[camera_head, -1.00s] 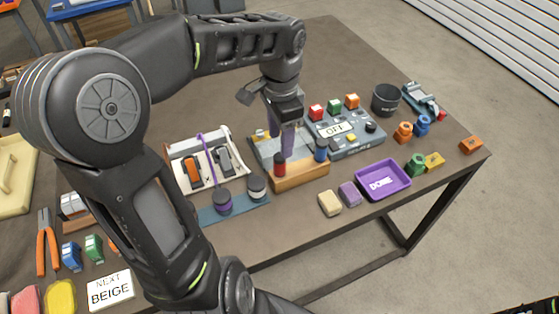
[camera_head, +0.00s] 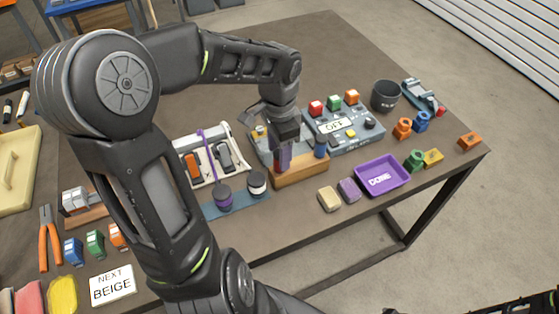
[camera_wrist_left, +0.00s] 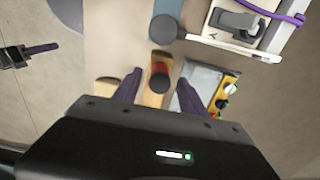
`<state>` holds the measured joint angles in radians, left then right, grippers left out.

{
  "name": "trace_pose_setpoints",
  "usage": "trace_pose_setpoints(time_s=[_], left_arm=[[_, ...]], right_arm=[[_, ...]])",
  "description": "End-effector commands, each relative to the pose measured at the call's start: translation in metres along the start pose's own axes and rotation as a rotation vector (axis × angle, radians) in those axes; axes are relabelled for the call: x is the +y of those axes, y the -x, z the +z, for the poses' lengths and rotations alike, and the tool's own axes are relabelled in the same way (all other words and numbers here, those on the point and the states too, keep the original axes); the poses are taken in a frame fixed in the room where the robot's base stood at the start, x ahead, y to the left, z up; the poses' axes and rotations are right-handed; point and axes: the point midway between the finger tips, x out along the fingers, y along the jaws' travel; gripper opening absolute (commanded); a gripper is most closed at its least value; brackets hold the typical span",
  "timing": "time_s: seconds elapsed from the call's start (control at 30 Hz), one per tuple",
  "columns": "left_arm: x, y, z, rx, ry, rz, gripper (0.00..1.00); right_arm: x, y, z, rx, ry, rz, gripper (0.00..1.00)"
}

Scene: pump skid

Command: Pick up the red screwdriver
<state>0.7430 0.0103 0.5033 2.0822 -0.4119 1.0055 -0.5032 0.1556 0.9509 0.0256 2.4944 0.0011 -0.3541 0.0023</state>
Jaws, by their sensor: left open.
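The red screwdriver (camera_wrist_left: 160,70) stands upright in a wooden block (camera_head: 302,174), with its dark handle end facing up in the left wrist view. My left gripper (camera_wrist_left: 158,92) is open and points down over it, with the purple fingers on either side of the red handle and gaps still showing. In the head view the left gripper (camera_head: 283,157) hides most of the screwdriver. A dark gripper-like part (camera_wrist_left: 25,52) at the left of the left wrist view seems to be my right gripper.
A grey panel marked OFF (camera_head: 345,135) lies close behind and right of the block. Dark-capped jars (camera_head: 223,197) and an open tool case (camera_head: 207,166) are to the left. A purple tray (camera_head: 382,174) and sponge-like blocks (camera_head: 328,198) are to the right.

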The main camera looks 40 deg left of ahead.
Motion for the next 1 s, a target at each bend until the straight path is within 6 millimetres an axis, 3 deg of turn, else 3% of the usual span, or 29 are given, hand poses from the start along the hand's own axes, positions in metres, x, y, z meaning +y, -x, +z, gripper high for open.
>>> trace_pose_setpoints(time_s=[0.17, 0.73, 1.0], left_arm=[[0.001, -0.017, 0.000, 0.000, 0.000, 0.001, 0.50], [0.000, -0.017, 0.000, 0.001, 0.000, -0.001, 0.50], [0.000, -0.017, 0.000, 0.001, 0.000, -0.001, 0.29]], right_arm=[[0.000, 0.001, 0.000, 0.000, -0.001, 0.001, 0.36], [0.000, 0.000, 0.000, -0.001, -0.001, 0.001, 0.36], [0.000, 0.000, 0.000, -0.001, -0.001, 0.000, 0.36]])
